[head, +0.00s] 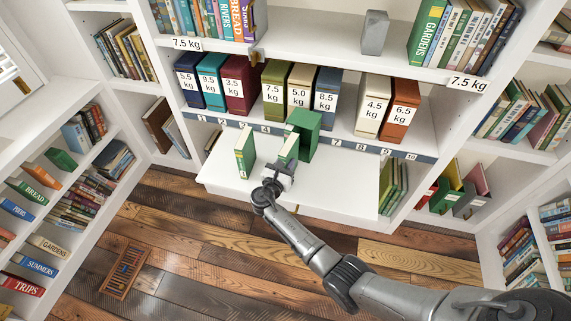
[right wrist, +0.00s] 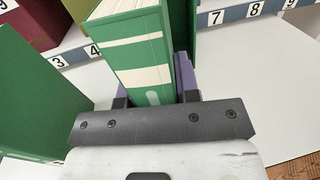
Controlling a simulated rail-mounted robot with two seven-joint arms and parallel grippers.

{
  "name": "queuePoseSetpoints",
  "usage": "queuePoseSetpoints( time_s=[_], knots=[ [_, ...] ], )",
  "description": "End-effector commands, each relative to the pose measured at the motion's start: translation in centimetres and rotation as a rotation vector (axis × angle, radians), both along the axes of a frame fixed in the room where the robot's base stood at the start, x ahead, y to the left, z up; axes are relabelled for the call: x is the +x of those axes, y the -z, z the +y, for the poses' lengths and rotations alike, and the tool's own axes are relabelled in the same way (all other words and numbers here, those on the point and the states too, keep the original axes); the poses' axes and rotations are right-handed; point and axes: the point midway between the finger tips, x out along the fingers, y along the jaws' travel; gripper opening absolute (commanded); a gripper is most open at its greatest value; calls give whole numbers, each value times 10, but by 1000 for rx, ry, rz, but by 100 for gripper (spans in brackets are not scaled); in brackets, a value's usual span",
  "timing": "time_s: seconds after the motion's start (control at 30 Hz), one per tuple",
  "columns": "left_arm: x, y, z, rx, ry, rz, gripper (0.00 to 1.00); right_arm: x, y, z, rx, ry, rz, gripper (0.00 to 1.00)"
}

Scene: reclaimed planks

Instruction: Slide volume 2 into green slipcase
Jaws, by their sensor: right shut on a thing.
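My right gripper (head: 283,167) is shut on a green book with cream bands (head: 289,148), which stands upright over the white pull-out shelf. In the right wrist view the book (right wrist: 143,52) sits between the fingers, its pale page edges facing up. I cannot read a volume number on it. The green slipcase (head: 308,124) stands just behind and to the right of the held book; whether the book's far end is inside it is hidden. A second green book (head: 245,153) stands upright to the left, apart from the gripper; it also shows in the right wrist view (right wrist: 38,95). My left gripper is not in view.
The white pull-out shelf (head: 345,185) is clear to the right. Behind it runs a numbered blue strip (head: 340,146) below a row of weight-labelled volumes, including an olive one (head: 275,88). A grey block (head: 374,33) stands on the shelf above.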

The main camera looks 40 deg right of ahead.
Motion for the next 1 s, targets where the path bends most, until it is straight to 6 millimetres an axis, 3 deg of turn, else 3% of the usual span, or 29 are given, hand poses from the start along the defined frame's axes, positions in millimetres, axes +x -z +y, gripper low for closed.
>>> queuePoseSetpoints(
  time_s=[1.0],
  knots=[
    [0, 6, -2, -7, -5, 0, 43, 11, -1, -23, -1, 1, -2, 0]
  ],
)
